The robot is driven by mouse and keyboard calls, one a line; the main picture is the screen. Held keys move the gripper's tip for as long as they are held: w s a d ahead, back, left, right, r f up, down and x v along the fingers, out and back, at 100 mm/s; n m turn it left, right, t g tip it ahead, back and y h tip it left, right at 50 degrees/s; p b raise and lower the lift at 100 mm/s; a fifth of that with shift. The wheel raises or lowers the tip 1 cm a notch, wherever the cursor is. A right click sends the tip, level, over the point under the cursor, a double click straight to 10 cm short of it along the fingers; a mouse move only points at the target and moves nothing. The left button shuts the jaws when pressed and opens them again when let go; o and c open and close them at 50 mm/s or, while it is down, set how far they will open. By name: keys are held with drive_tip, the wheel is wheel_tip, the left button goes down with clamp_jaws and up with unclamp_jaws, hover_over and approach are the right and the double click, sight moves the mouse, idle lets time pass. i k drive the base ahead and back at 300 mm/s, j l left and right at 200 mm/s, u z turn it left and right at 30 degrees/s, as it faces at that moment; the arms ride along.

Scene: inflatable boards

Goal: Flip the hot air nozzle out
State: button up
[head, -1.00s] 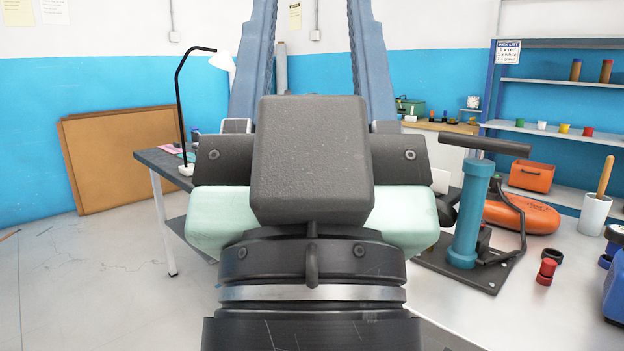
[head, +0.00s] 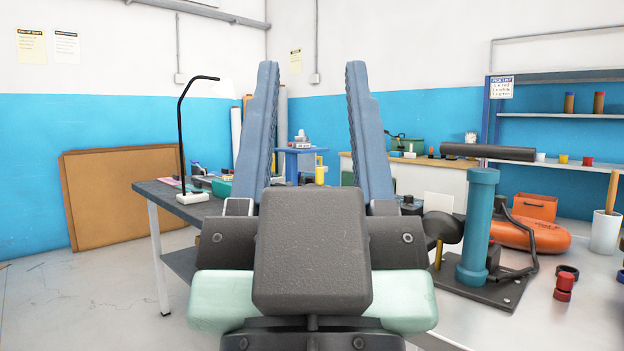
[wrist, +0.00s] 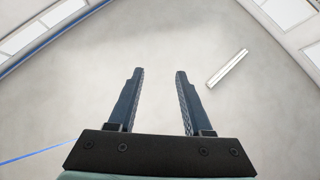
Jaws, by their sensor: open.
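My gripper (head: 312,70) rises in the middle of the head view, its two long blue-grey fingers standing upright and wide apart. It is open, with nothing between the fingers. The wrist view also shows the open gripper (wrist: 158,72), against what looks like a pale ceiling with a light fixture. I cannot make out a hot air nozzle in either view. Small tools lie on the dark table (head: 160,188) at the left, too small to tell apart. My gripper's body hides part of that table and the floor behind it.
Open floor (head: 90,290) lies at the left.

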sight(318, 177)
drive_tip(key=i+j+z, duration=0.1)
drive_tip(key=i, duration=0.35)
drive_tip(key=i+j, duration=0.25)
drive_tip(key=i, duration=0.2)
drive_tip(key=i+j+z, duration=0.15)
drive_tip(key=i, duration=0.35)
drive_tip(key=i+j, duration=0.3)
drive_tip(key=i+z, duration=0.05)
drive_tip(key=i, duration=0.1)
